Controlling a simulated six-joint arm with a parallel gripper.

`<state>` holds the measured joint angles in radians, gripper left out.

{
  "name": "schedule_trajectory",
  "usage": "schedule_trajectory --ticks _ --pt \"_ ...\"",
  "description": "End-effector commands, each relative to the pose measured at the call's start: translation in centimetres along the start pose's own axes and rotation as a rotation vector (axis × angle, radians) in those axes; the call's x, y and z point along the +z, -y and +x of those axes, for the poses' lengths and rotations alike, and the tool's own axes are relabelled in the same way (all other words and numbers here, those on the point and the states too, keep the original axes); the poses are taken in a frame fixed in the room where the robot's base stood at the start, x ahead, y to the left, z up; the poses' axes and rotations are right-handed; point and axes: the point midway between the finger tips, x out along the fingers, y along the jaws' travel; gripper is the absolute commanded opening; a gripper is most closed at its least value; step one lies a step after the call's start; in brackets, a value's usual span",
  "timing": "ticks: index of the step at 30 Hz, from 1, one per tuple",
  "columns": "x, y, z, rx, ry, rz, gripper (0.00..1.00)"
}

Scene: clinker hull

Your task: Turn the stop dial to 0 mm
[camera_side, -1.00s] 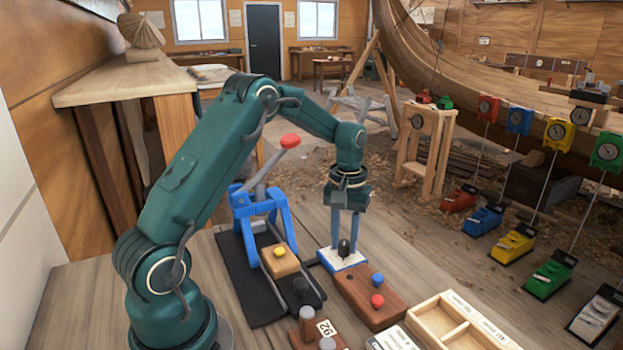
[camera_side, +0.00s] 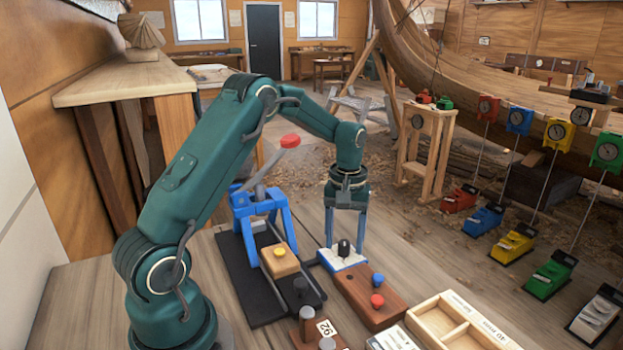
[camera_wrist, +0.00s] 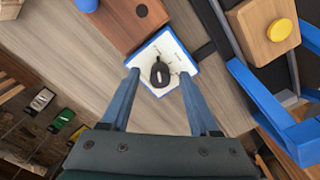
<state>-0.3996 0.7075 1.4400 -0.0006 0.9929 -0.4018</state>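The stop dial is a white plate (camera_side: 330,261) with a blue edge and a black knob (camera_side: 343,248). In the wrist view the black knob (camera_wrist: 160,75) stands on the white plate (camera_wrist: 150,54), its narrow end pointing up the picture. The small markings on the plate are too blurred to read. My gripper (camera_side: 345,242) is above the dial, fingers pointing down. In the wrist view my gripper (camera_wrist: 159,74) is open, one blue finger on each side of the knob, with a gap on both sides.
A brown wooden block (camera_side: 368,300) with a blue and a red button adjoins the plate. To the left stands a blue-framed lever device (camera_side: 262,212) with a red-topped handle and a yellow-buttoned wooden block (camera_side: 280,263). A divided wooden tray (camera_side: 462,325) lies at the front right.

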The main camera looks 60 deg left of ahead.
Motion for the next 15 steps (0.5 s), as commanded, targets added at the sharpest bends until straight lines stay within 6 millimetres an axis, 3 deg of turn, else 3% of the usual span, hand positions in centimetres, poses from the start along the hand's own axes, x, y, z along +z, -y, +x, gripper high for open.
schedule_trajectory --ticks 5,15 --pt "0.0 0.0 -0.2 0.0 -0.001 0.001 0.62" --pt "-0.1 0.0 -4.4 0.002 -0.004 0.0 0.62"
